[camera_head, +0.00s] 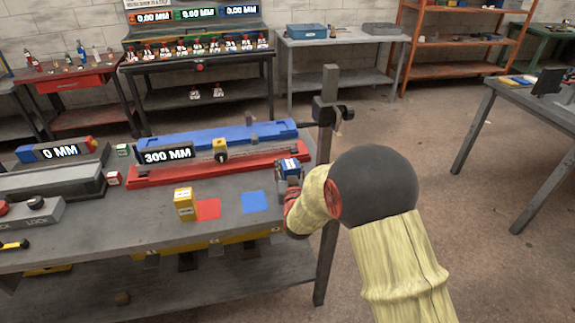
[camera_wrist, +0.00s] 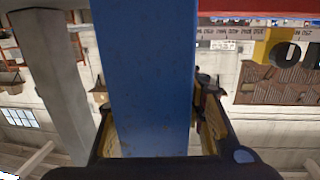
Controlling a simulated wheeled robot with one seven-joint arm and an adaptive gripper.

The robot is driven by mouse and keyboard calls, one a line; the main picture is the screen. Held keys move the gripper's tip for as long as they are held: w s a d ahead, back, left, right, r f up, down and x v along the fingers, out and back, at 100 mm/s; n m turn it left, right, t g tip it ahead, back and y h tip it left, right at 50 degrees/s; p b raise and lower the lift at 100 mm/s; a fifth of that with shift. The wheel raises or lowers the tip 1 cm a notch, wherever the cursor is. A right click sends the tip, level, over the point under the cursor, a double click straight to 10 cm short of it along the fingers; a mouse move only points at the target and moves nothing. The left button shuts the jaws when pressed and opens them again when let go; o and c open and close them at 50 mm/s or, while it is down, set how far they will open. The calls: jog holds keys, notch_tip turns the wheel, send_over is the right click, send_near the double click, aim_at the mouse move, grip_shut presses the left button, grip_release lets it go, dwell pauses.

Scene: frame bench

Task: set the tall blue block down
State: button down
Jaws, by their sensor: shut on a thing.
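The tall blue block (camera_wrist: 152,75) fills the middle of the wrist view, between the two fingers of my gripper (camera_wrist: 155,128). In the head view the block (camera_head: 290,165) shows a blue and white end above my gripper (camera_head: 290,184), near the right end of the bench. My gripper is shut on it. A flat blue square (camera_head: 255,202) lies bare on the bench to the left of my gripper. The block's lower part is hidden by my gripper in the head view, so I cannot tell its height above the bench.
A yellow block (camera_head: 184,204) stands beside a flat red square (camera_head: 207,209) on the bench (camera_head: 150,228). A grey post (camera_head: 328,90) rises behind my gripper at the bench's right end.

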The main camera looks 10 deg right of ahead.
jog(key=shift+f, duration=0.1)
jog(key=c, duration=1.5)
grip_release()
jog(key=shift+c, duration=0.2)
jog(key=o, duration=0.6)
